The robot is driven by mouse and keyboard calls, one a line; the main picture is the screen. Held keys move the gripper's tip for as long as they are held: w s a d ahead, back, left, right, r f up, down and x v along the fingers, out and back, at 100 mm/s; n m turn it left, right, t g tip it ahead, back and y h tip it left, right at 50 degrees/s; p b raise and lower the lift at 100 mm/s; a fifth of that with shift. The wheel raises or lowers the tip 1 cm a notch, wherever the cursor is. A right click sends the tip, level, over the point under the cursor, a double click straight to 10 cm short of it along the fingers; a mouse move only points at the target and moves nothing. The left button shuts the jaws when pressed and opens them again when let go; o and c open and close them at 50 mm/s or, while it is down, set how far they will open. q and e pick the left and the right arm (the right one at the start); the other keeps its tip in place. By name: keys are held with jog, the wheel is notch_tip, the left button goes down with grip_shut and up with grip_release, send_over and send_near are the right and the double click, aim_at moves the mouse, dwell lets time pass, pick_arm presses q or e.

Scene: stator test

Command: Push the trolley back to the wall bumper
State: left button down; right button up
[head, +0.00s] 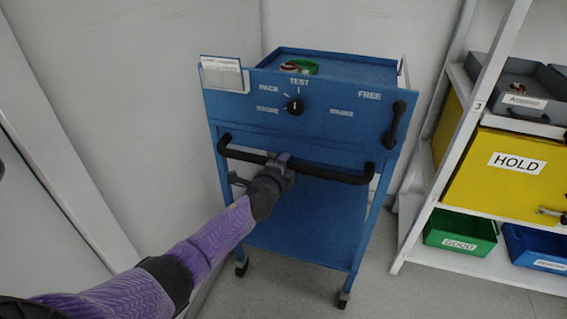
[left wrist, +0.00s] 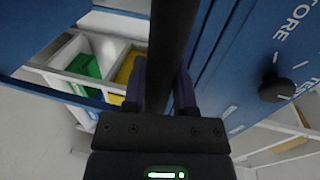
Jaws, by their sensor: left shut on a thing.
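The blue trolley (head: 320,221) stands upright on casters in the corner, close to the white wall behind it. Its black push handle (head: 325,172) runs across the front and also shows in the left wrist view (left wrist: 172,45). My left gripper (head: 280,168) is shut on the handle near its middle, with a finger on each side of the bar in the left wrist view (left wrist: 160,90). The trolley's front panel has a black knob (head: 295,106) and a black lever (head: 395,124) near the label FREE. The wall bumper cannot be made out. My right gripper is not in view.
A white shelf rack (head: 459,135) stands close on the right, with a yellow HOLD box (head: 492,172), a green GOOD bin (head: 448,241) and a blue bin (head: 528,256). A wall (head: 140,95) is close on the left. Floor (head: 395,292) is clear in front.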

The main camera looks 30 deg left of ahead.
pick_arm(q)
jog(key=shift+r, duration=0.15)
jog(key=c, duration=0.8)
grip_release()
jog(key=shift+w, duration=0.1)
jog(key=o, duration=0.4)
jog(key=shift+w, duration=0.15)
jog(key=shift+c, duration=0.2)
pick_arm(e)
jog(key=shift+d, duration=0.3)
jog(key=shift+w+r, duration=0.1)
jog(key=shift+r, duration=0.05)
pick_arm(q)
jog(key=shift+s+p, duration=0.4)
jog(key=shift+s, duration=0.05)
jog(key=p+v, duration=0.4)
jog(key=v, duration=0.5)
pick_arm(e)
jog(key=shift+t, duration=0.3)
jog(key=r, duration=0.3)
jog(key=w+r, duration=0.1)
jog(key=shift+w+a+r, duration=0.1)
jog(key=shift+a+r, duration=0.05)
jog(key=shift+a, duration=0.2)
